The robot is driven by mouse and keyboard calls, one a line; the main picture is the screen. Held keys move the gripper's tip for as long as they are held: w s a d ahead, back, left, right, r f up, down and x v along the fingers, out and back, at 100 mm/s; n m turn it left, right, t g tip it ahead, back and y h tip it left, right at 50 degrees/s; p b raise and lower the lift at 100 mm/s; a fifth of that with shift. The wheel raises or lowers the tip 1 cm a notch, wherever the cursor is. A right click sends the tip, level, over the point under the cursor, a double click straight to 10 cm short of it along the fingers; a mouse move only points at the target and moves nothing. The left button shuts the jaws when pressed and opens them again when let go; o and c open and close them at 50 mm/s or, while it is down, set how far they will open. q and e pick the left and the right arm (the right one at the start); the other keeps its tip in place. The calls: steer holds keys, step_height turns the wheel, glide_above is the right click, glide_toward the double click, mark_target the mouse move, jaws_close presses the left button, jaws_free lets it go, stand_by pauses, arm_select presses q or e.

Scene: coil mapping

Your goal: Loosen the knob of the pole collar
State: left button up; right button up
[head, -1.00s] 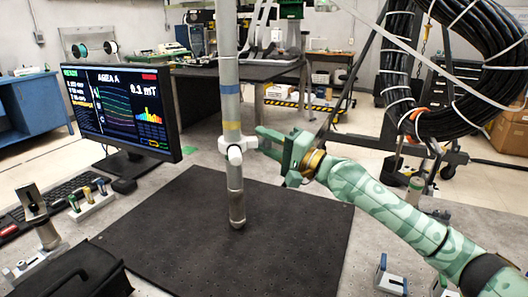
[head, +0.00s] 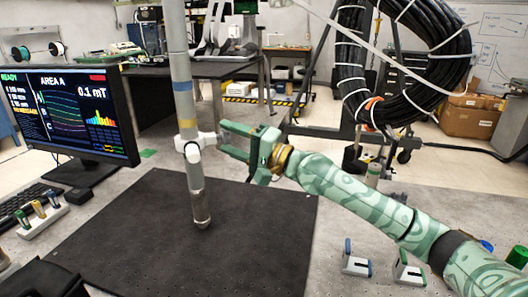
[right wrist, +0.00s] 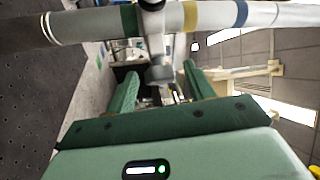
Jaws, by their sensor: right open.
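A pole (head: 184,75) with blue and yellow bands stands upright over a black mat (head: 260,232). A white collar (head: 192,145) sits around its lower part, with a knob (head: 209,138) sticking out to the right. My right gripper (head: 229,140) is open just right of the collar, its fingers one above the other and pointing at the knob. In the right wrist view, the pole (right wrist: 70,27) crosses the top and the grey knob (right wrist: 160,74) shows between the spread fingers of my right gripper (right wrist: 160,82). I cannot tell whether they touch it. My left gripper is out of view.
A monitor (head: 66,115) showing 0.1 mT stands at the left, with a keyboard (head: 25,203) and a small rack (head: 42,221) before it. Small blue and green clamps (head: 357,265) lie at the front right. A black cable coil (head: 360,75) hangs behind my right arm.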

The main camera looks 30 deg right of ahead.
arm_select(q)
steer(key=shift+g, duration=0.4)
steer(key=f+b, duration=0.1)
steer(key=b, duration=0.1)
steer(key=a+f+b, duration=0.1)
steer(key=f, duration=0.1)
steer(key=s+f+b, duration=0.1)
steer(key=b, duration=0.1)
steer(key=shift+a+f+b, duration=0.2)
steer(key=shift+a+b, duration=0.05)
steer(key=shift+b, duration=0.05)
arm_select(e)
steer(key=v, duration=1.4)
steer(key=shift+s, duration=0.25)
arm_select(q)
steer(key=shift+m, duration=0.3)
